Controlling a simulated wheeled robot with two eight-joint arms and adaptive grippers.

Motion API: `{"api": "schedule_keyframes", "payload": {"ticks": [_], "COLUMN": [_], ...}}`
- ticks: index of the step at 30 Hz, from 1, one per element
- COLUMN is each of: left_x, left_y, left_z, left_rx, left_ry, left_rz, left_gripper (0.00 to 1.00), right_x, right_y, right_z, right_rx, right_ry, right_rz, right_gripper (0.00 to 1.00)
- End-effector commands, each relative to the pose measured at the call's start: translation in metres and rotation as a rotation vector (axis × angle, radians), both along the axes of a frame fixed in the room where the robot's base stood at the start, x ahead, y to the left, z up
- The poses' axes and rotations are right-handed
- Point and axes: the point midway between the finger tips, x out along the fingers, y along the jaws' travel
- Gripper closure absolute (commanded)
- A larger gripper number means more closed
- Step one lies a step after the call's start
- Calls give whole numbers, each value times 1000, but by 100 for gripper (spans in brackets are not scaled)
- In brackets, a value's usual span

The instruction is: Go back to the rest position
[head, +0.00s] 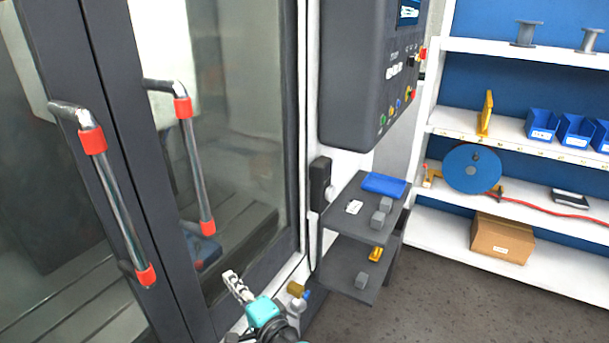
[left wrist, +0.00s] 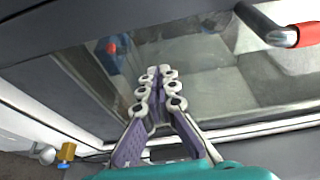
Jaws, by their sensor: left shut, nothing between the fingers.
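My left gripper (head: 233,281) is at the bottom middle of the head view, in front of the lower edge of the machine door. In the left wrist view its two fingers (left wrist: 160,73) meet at the tips, shut and empty. The door's dark frame and glass (left wrist: 215,75) lie beyond the fingertips. A small brass fitting with a blue part (head: 297,289) shows just right of the gripper's teal body, apart from the fingertips. My right gripper is not in view.
Two door handles with red ends (head: 193,160) (head: 118,200) stick out at the left. A control panel (head: 365,75) hangs above a grey two-tier shelf (head: 338,212) with small parts. A white shelving unit (head: 450,225) stands at the right. Grey floor (head: 440,295) is clear before it.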

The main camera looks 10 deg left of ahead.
Motion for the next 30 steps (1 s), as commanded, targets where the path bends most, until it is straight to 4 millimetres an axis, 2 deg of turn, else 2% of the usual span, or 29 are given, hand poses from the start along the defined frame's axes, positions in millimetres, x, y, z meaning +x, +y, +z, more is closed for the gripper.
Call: {"api": "schedule_keyframes", "payload": {"ticks": [4,8,11,15,22,26,30], "left_x": [-5,-21,-39,-67,-98,-104,-106], "left_y": [14,23,19,-5,-52,-66,-71], "left_z": [-20,-54,-79,-100,-101,-96,-93], "left_rx": [-137,-398,-633,-967,-1401,-1522,-1560], "left_ry": [52,123,156,159,89,56,44], "left_rz": [11,25,35,47,58,59,59], "left_gripper": [100,100,100,100,100,100,100], "right_x": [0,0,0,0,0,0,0], "right_y": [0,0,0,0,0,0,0], "right_z": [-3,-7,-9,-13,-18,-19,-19], "right_rx": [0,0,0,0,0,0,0], "right_ry": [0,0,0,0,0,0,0], "right_rz": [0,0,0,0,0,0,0], "right_gripper": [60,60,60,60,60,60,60]}}
